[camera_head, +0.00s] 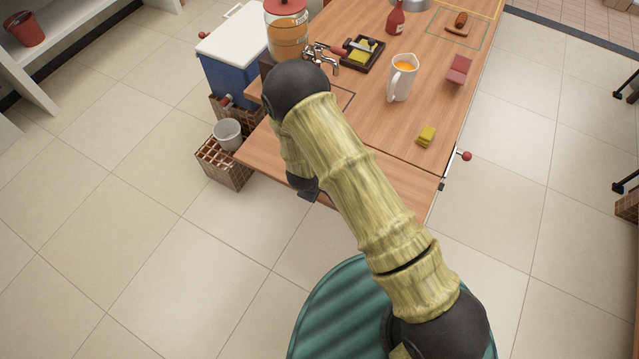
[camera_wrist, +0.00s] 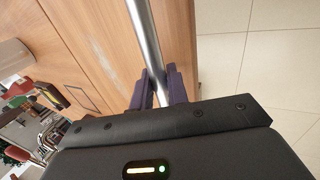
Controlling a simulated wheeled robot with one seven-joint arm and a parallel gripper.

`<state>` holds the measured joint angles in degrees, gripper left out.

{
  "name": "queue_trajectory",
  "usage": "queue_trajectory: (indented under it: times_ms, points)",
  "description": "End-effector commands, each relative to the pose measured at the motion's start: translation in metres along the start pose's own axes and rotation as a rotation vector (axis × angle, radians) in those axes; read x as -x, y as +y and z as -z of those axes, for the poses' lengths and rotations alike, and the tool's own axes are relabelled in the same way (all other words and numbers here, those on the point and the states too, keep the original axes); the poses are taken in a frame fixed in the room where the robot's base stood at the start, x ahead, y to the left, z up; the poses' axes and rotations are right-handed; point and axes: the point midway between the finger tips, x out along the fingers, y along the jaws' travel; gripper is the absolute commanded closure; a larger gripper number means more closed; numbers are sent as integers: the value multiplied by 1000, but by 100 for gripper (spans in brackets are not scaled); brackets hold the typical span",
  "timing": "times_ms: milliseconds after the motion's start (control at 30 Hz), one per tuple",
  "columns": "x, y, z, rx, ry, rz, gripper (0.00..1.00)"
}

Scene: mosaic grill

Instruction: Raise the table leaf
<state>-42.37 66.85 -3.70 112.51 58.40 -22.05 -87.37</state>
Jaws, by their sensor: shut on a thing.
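The table leaf (camera_head: 268,158) is the wooden flap at the near end of the table, beyond a dark seam. In the head view it stands out from the tabletop and looks near level; I cannot tell if it is flush. My arm covers its middle. In the wrist view, a silver bar (camera_wrist: 144,35) runs along the wooden leaf (camera_wrist: 176,30). My gripper (camera_wrist: 157,83) is shut on this bar, one purple finger on each side. In the head view my gripper is mostly hidden behind my arm, near the leaf's near edge.
A red-knobbed lever (camera_head: 466,156) sticks out at the table's right side by the seam. The tabletop holds a yellow sponge (camera_head: 426,136), a white pitcher (camera_head: 402,78) and a drink dispenser (camera_head: 287,35). A crate (camera_head: 222,165) stands left of the leaf.

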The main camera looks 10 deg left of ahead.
Motion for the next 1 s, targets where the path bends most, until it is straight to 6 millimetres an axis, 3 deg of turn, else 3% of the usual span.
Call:
queue_trajectory:
  times_ms: [67, 100, 200, 667, 1000]
  points:
    - [0, 8, 0, -7, 1, -17, 100]
    - [0, 8, 0, -7, 1, -17, 82]
    - [0, 8, 0, -7, 1, -15, 64]
    - [11, 4, 1, -1, 2, -8, 64]
    - [71, 3, 1, 0, 4, -9, 64]
